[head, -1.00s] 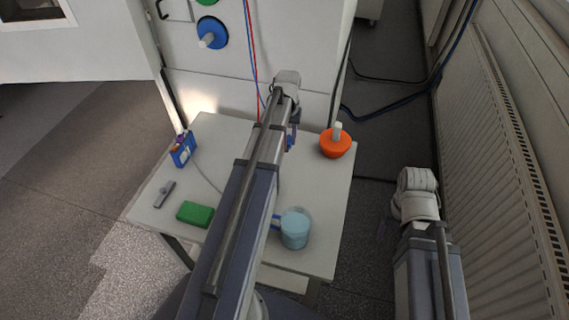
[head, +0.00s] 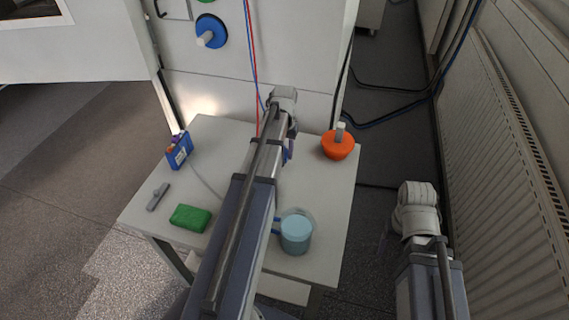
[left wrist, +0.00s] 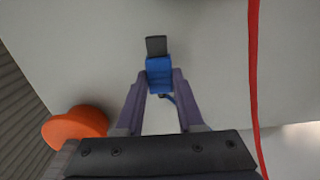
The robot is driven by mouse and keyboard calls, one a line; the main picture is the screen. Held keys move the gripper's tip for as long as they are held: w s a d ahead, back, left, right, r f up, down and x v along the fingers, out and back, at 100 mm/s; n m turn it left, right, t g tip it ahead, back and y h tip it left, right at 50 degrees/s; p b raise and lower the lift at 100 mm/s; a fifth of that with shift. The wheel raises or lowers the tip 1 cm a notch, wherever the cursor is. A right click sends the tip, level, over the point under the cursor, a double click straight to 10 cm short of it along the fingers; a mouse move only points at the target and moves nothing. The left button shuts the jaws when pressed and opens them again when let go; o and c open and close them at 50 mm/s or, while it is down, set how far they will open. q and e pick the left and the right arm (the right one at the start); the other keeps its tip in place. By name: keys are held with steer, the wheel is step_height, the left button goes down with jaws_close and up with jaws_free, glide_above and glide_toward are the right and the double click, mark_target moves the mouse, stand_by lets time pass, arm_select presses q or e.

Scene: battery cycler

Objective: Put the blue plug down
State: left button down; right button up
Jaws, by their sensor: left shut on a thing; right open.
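The blue plug (left wrist: 159,75), with a dark grey end piece, is held between the purple fingers of my left gripper (left wrist: 160,82) in the left wrist view. A pale surface lies behind it; I cannot tell whether the plug touches it. In the head view my left gripper (head: 287,150) is over the right half of the white table (head: 225,140), and the plug is largely hidden by my arm. My right gripper (head: 384,243) is off the table's right side, open, and only faintly seen.
An orange round piece with a grey peg (head: 338,147) stands at the table's back right. A light-blue mug (head: 296,236), green block (head: 190,218), small grey piece (head: 158,196) and blue box (head: 179,152) are on the table. Red and blue cables (head: 252,65) hang before the white cabinet.

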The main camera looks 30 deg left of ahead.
arm_select(q)
step_height(320, 180, down, 4)
steer(key=b, duration=0.3)
steer(key=shift+r+b, duration=0.2)
steer(key=shift+b, duration=0.15)
steer(key=shift+f, duration=0.15)
steer(key=c, duration=0.5)
jaws_free()
steer(key=shift+r, duration=0.2)
step_height(320, 180, up, 12)
steer(key=p, duration=1.2)
